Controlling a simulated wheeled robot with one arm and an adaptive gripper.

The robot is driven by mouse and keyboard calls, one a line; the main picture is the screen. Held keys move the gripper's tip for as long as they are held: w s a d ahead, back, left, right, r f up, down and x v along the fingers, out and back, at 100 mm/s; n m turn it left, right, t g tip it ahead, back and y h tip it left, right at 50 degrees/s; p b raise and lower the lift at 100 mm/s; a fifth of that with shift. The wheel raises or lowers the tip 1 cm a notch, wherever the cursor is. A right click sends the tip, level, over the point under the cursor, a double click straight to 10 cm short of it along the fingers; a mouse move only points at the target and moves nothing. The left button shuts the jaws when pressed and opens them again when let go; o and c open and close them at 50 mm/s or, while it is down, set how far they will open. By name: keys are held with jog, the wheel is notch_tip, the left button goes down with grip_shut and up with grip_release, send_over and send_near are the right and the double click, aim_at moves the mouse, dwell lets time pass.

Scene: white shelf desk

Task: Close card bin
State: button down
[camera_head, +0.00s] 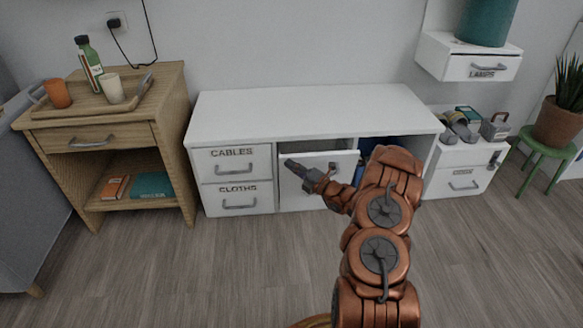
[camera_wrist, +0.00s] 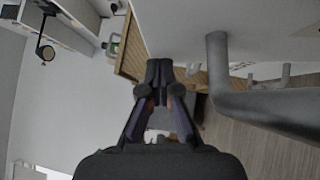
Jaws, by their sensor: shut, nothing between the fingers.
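A white bin front (camera_head: 341,163) in the middle of the low white desk stands out from the desk, with a dark gap above it. I take it for the card bin, but no label on it is readable. My gripper (camera_head: 290,163) is shut and empty in front of its left upper part, and my arm covers some of its right side. I cannot tell whether the gripper touches it. In the wrist view, the closed fingers (camera_wrist: 159,70) point along a pale panel, and a thick grey handle (camera_wrist: 262,106) lies close to their right.
Left of the bin are shut drawers marked CABLES (camera_head: 231,152) and CLOTHS (camera_head: 238,189). An open compartment (camera_head: 376,148) with blue items lies to its right. A wooden side table (camera_head: 165,100) stands left. The desk top (camera_head: 310,108) is bare. The floor in front is clear.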

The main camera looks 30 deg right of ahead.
aim_at(295, 159)
jog(key=shift+w+d+r+p, duration=0.15)
jog(key=shift+w+d+p, duration=0.2)
jog(key=shift+w, duration=0.3)
jog(key=shift+w+d+r+p, duration=0.2)
jog(key=shift+w+p, duration=0.1)
jog(key=shift+w, duration=0.3)
jog(key=shift+w+d+r+p, duration=0.15)
jog(key=shift+w+d+p, duration=0.2)
jog(key=shift+w, duration=0.3)
jog(key=shift+a, duration=0.1)
